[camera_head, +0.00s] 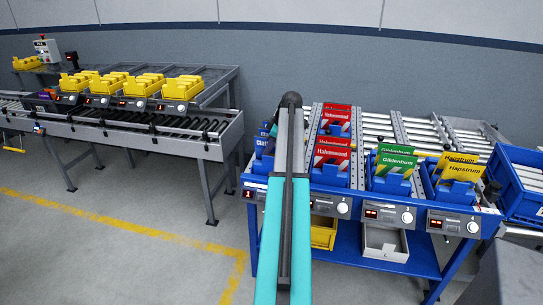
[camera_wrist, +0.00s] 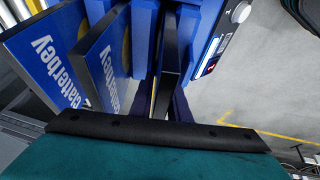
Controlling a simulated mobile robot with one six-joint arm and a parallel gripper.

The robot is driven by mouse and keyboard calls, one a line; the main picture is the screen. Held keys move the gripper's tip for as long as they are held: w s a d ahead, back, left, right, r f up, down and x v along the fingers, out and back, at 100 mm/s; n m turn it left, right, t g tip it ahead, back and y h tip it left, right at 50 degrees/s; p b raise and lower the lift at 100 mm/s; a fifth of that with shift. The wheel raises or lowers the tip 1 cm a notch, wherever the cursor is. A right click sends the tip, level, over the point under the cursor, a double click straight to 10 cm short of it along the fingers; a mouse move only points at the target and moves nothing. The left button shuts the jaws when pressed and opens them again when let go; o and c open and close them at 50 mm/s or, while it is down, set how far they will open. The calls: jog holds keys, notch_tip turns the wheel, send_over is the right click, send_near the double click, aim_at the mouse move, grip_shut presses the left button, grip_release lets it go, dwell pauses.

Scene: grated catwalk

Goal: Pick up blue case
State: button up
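Two blue cases lettered "Clatterbey" stand side by side in the wrist view, one at the left (camera_wrist: 50,57) and one nearer the middle (camera_wrist: 103,62). In the camera_head view a blue case (camera_head: 263,143) shows partly behind my arm, at the left end of the blue rack (camera_head: 330,190). My gripper (camera_wrist: 168,78) appears as dark parts just right of the cases in the wrist view, apart from the nearer case's face. Its fingertips are not clear, and nothing is plainly held. In the camera_head view my arm hides the gripper.
Red (camera_head: 333,150), green (camera_head: 395,163) and yellow cases (camera_head: 460,170) stand in blue holders to the right on the rack. A roller conveyor (camera_head: 130,125) with yellow bins (camera_head: 105,85) runs at the left. A blue crate (camera_head: 525,180) stands at the far right. Floor is clear between conveyor and rack.

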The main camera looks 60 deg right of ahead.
jog(key=shift+x, duration=1)
jog(key=shift+f, duration=0.15)
grip_shut()
